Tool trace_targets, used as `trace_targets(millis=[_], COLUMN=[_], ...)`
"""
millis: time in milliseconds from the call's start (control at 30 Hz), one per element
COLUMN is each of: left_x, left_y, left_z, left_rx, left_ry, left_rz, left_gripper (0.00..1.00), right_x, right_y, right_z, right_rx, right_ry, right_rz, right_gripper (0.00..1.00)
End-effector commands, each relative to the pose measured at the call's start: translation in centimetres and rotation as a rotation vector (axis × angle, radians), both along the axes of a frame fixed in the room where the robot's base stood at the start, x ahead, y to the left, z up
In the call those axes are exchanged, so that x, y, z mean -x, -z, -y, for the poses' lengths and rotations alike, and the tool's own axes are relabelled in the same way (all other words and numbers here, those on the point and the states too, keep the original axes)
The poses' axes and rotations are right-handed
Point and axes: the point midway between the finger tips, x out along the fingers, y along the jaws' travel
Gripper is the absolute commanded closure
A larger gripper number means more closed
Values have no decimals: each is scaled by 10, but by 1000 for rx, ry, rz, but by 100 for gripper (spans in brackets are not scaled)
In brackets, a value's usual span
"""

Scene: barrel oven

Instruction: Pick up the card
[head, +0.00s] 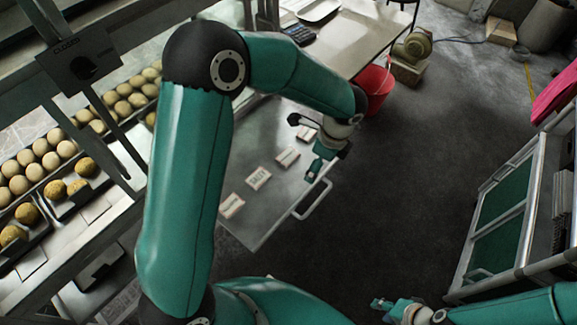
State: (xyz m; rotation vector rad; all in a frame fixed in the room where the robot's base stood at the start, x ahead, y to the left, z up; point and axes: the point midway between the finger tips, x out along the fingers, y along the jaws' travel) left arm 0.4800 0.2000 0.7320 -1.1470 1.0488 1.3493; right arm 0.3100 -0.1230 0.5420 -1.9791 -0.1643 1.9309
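Several small white cards with dark print lie in a slanting row on a grey metal shelf (252,222). The nearest card (232,205) is at the lower left, then a card with large lettering (258,178), then another card (287,156). The farthest card (307,134) lies by my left gripper (304,145) and is partly covered. The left gripper's fingers are spread apart, with nothing seen between them; I cannot tell its height above the shelf. My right gripper (380,304) is low at the bottom right, away from the cards, too small to judge.
A pull handle (314,200) sticks out from the shelf's edge. Trays with round buns (45,155) stand at the left. A red bucket (375,85) is behind the shelf. A wheeled rack (505,215) stands at the right. The dark floor between is clear.

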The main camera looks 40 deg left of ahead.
Motion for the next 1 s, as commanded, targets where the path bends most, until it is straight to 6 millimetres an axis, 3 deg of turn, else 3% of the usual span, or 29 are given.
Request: trace_targets(millis=[33,133,267,367,733,1000], left_x=[-11,-21,-24,-25,-26,-28], left_y=[-13,-42,-56,-48,24,45], left_z=[-11,-29,-42,-49,-77,-87], left_rx=[-63,-163,-225,-234,-230,-230], left_ry=[64,150,195,199,196,196], left_rz=[15,13,4,-3,-5,-1], left_gripper=[2,2,2,2,2,2], right_x=[0,0,0,0,0,0], right_y=[13,20,23,25,37,39], right_z=[0,0,0,0,0,0], right_rx=[0,0,0,0,0,0], right_ry=[0,0,0,0,0,0], right_rz=[0,0,1,1,1,0], right_gripper=[61,61,61,61,61,61])
